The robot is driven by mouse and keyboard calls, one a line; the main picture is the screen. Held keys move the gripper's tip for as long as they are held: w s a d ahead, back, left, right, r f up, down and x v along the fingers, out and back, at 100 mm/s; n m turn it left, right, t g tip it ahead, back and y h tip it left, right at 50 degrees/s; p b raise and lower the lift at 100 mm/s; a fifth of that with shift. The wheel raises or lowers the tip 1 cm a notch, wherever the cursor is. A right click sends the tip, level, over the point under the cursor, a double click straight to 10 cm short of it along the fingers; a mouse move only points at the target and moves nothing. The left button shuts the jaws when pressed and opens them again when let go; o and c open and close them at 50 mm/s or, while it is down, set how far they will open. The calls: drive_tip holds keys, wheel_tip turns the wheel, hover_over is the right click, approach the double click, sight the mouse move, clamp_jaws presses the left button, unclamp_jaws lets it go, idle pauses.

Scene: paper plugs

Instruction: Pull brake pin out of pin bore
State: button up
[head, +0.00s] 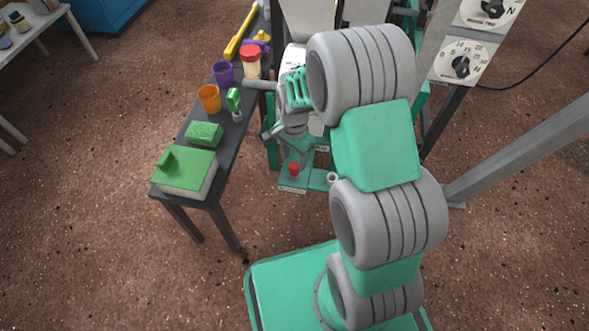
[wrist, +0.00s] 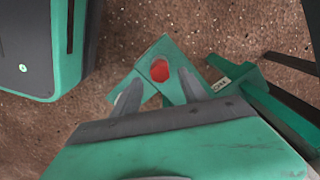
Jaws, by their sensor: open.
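The brake pin's red head (head: 294,169) shows on a green bracket (head: 316,179) low on the machine in the head view. In the wrist view the red head (wrist: 159,69) lies just beyond and between my gripper's fingertips (wrist: 158,88), on a green plate (wrist: 150,50). My gripper (head: 290,146) is open, with one finger on either side of the red head in the picture. It looks to be above the pin and apart from it. The pin's shaft and the bore are hidden under the head.
A narrow dark table (head: 228,143) at left holds an orange cup (head: 209,98), a purple cup (head: 223,73), a green sponge (head: 204,133) and a green-topped box (head: 185,171). A panel with dials (head: 460,66) stands at right. The floor in front of the table is clear.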

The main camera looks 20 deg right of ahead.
sight(294, 166)
drive_tip(key=shift+f+b, duration=0.75)
drive_tip(key=shift+f, duration=0.95)
drive_tip(key=shift+c, duration=0.5)
clamp_jaws()
drive_tip(key=shift+r, duration=0.1)
